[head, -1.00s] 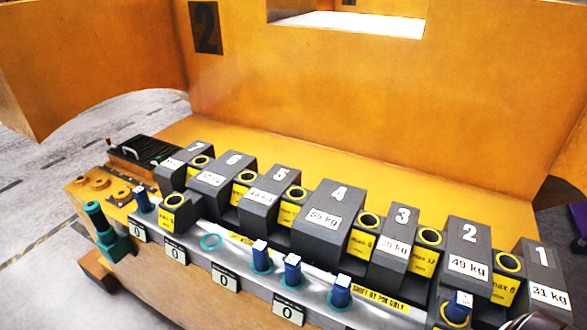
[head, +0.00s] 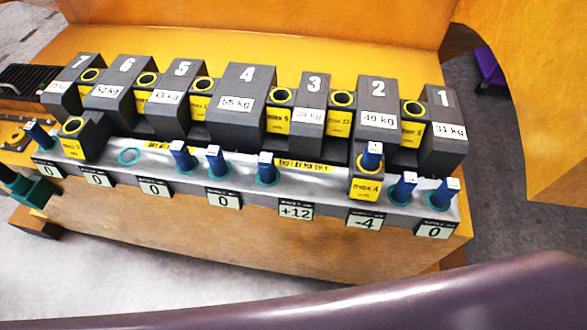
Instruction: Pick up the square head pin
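Several blue pins with pale, square-looking top faces stand along the grey metal ledge (head: 325,187). One pin (head: 38,135) is at the far left. Three stand near the middle: a pin (head: 182,157), another pin (head: 216,161) and a third pin (head: 266,168). One pin (head: 371,157) stands in a small block (head: 365,188) labelled "max 4". Two more, a pin (head: 403,187) and a pin (head: 443,194), stand at the right end. I cannot tell from head shape which one is the square head pin.
Dark numbered castings, such as casting 4 (head: 234,105), stand behind the pins with yellow-labelled sockets between them. An empty teal ring (head: 129,156) lies on the ledge. Displays along the front read 0, +12 (head: 295,212) and -4 (head: 363,221). A dark curved arm link, mine, crosses the bottom.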

